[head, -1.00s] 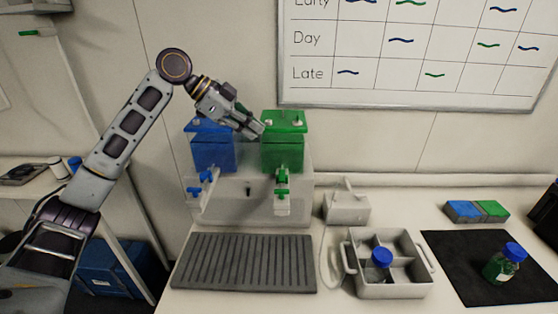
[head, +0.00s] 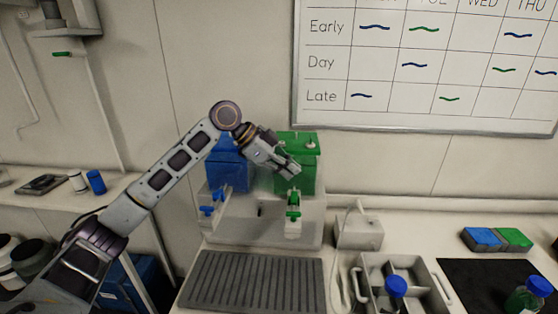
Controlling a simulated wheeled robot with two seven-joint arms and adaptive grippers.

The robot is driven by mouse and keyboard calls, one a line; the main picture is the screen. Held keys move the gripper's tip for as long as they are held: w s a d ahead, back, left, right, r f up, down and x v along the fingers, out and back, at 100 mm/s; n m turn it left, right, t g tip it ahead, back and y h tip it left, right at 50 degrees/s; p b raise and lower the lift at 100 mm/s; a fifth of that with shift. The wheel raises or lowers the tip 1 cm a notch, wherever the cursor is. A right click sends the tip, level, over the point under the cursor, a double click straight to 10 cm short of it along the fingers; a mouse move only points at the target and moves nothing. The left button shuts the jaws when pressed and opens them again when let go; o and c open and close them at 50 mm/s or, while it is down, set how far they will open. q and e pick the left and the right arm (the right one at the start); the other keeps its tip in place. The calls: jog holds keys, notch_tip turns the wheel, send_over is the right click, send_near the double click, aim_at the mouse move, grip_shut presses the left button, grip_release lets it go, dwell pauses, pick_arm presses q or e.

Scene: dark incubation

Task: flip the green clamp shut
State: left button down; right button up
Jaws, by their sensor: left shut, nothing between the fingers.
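The green clamp (head: 294,205) is a small green fitting on a pale bracket, low on the front of the machine, below the green tank (head: 308,178). Whether its lever is open or shut is too small to tell. My left gripper (head: 290,170) is shut and empty. It is in front of the green tank, a little above the green clamp and apart from it in the picture. The arm and gripper hide part of the green tank's front and the blue tank's right edge. My right gripper is not in view.
The blue tank (head: 226,172) with its blue clamp (head: 212,202) stands just left. A ribbed grey tray (head: 252,282) lies in front of the machine. A grey box (head: 359,230), a divided carrier (head: 404,268) with a blue-capped bottle (head: 395,286), and a black mat (head: 485,275) are to the right.

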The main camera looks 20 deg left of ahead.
aim_at(294, 198)
pick_arm(q)
jog(key=f, duration=0.3)
jog(key=shift+w+d, duration=0.35)
jog(key=shift+w+f, duration=0.15)
jog(key=shift+f, duration=0.75)
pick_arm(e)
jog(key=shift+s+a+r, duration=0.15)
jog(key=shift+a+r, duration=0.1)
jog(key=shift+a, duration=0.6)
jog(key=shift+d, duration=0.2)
